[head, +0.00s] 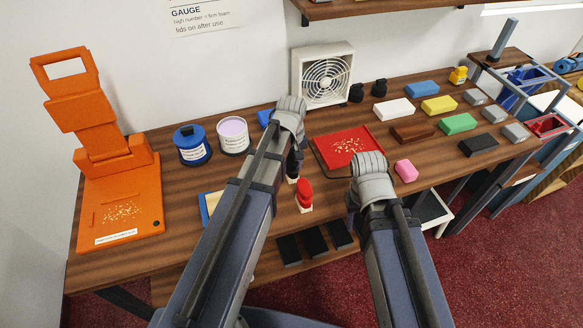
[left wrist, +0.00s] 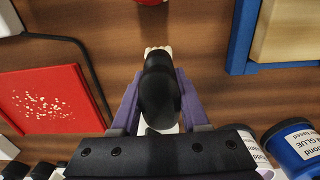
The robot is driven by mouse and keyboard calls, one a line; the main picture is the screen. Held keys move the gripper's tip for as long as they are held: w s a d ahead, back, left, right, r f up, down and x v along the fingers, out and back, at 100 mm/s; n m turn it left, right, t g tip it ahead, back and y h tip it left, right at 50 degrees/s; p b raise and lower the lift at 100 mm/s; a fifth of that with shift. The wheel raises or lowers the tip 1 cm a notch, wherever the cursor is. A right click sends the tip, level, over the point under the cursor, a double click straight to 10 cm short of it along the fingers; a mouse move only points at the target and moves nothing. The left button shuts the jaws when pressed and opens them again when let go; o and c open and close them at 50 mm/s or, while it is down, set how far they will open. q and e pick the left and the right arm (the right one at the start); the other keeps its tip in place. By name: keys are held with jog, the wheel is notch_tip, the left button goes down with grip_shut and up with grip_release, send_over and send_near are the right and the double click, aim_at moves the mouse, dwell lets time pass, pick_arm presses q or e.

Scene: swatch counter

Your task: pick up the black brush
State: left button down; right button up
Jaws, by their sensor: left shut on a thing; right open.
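The black brush (left wrist: 160,92) has a rounded dark handle and pale bristles. In the left wrist view it sits between the two purple fingers of my left gripper (left wrist: 160,112), which is shut on it. In the head view my left gripper (head: 294,165) points down at the table, with the brush's pale end just showing below it. I cannot tell whether the brush touches the table. A red brush (head: 304,193) stands close in front. My right gripper (head: 354,212) is open near the table's front edge, its fingers mostly hidden by my wrist.
A red tray (head: 327,158) with pale crumbs lies to the right of the left gripper. A blue tin (head: 192,152) and a white tub (head: 233,138) stand behind left. An orange stand (head: 122,200) is far left.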

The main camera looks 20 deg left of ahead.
pick_arm(q)
notch_tip(320, 180, up, 10)
jog(key=p, duration=1)
jog(key=c, duration=0.9)
grip_release()
jog(key=shift+c, duration=0.2)
grip_shut()
